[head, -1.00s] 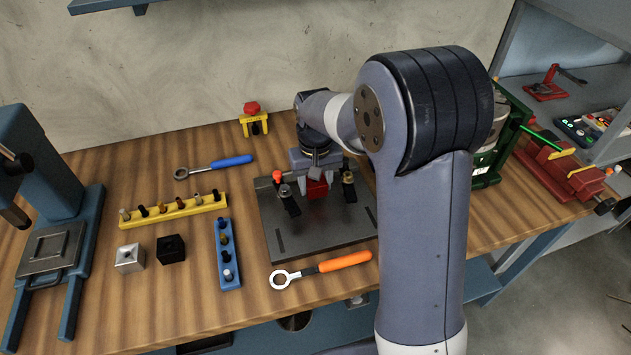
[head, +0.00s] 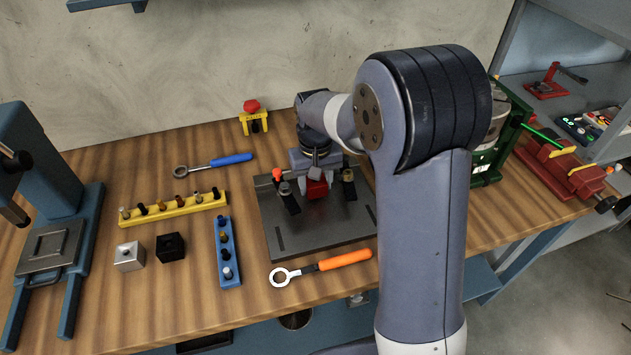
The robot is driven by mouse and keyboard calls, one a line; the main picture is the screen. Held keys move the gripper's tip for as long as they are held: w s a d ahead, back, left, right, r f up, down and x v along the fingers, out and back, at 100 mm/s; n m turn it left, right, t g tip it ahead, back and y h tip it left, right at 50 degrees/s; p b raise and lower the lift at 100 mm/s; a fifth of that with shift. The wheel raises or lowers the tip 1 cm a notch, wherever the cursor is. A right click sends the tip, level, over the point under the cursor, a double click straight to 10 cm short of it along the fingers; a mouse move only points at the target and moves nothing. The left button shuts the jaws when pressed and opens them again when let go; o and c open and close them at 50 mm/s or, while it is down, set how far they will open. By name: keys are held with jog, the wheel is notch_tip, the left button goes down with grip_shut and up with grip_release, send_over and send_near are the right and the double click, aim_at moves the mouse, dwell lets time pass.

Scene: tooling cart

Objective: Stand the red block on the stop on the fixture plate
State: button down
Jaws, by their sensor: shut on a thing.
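The red block (head: 317,189) is between the fingers of my gripper (head: 317,181), which points down over the dark fixture plate (head: 330,232). My gripper is shut on the block. The block is over the rear half of the plate, between two dark clamps, the left clamp (head: 287,194) with an orange tip and the right clamp (head: 348,188). The stop cannot be made out behind the block and gripper. I cannot tell whether the block touches the plate or the stop.
An orange-handled ring wrench (head: 340,260) lies in front of the plate. A blue strip (head: 228,262) and a yellow strip (head: 172,209) with pegs, a silver block (head: 129,256) and a black block (head: 171,247) are left. A blue-handled wrench (head: 228,160) lies behind. The plate's front is clear.

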jog(key=shift+f+b, duration=0.4)
jog(key=shift+f, duration=0.35)
dwell(1.1)
jog(key=shift+c, duration=1.2)
grip_release()
jog(key=shift+r+p, duration=2.4)
jog(key=shift+r, duration=0.65)
jog(key=shift+d, duration=0.1)
